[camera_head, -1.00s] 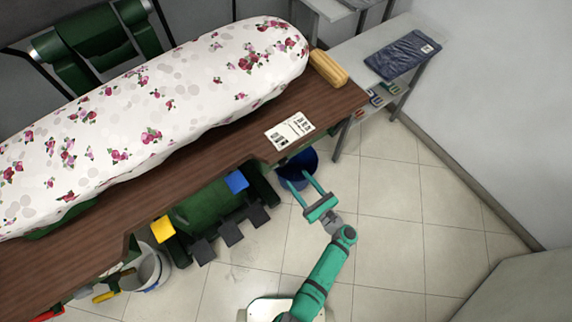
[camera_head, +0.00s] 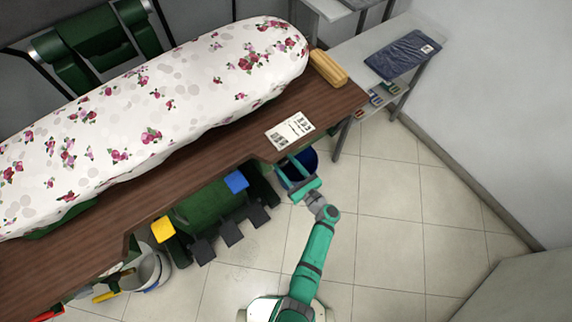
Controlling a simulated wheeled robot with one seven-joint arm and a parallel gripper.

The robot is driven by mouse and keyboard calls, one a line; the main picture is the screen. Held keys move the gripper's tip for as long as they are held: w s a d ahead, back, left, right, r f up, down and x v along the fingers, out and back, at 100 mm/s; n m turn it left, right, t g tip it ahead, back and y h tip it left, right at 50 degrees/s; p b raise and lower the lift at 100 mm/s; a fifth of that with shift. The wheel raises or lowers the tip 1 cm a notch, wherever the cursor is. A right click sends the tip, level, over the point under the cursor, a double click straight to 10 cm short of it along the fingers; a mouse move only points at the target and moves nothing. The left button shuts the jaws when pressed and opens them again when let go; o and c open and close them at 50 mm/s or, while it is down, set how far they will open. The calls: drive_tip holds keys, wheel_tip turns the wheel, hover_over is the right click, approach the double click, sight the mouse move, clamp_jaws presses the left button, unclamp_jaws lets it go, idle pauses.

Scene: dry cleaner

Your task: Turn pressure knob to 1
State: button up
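I cannot make out the pressure knob in this view; it may be hidden under the brown table edge (camera_head: 215,160) or be too small to tell. The green machine body (camera_head: 208,200) shows below the table, with a blue block (camera_head: 236,182), a yellow block (camera_head: 163,229) and black pedals (camera_head: 231,232) at its front. My gripper (camera_head: 285,166) is at the table's front right edge, above the blue bucket (camera_head: 306,163). Its two fingers are apart, and I see nothing between them. The fingertips are close to the edge; contact cannot be told.
A floral padded ironing board (camera_head: 160,115) lies over the table. A printed card (camera_head: 290,131) and a yellow block-like item (camera_head: 328,68) lie on the table's right end. A grey shelf (camera_head: 350,50) holds folded dark cloth (camera_head: 402,54). The tiled floor (camera_head: 400,220) at right is clear.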

drive_tip(key=c, duration=0.7)
drive_tip(key=shift+c, duration=0.2)
drive_tip(key=shift+n, duration=0.3)
drive_tip(key=n, duration=1)
drive_tip(key=shift+n, duration=0.3)
drive_tip(key=n, duration=0.6)
drive_tip(key=shift+d, duration=0.1)
drive_tip(key=n, duration=0.6)
drive_tip(key=shift+r+n, duration=0.1)
drive_tip(key=shift+n, duration=0.2)
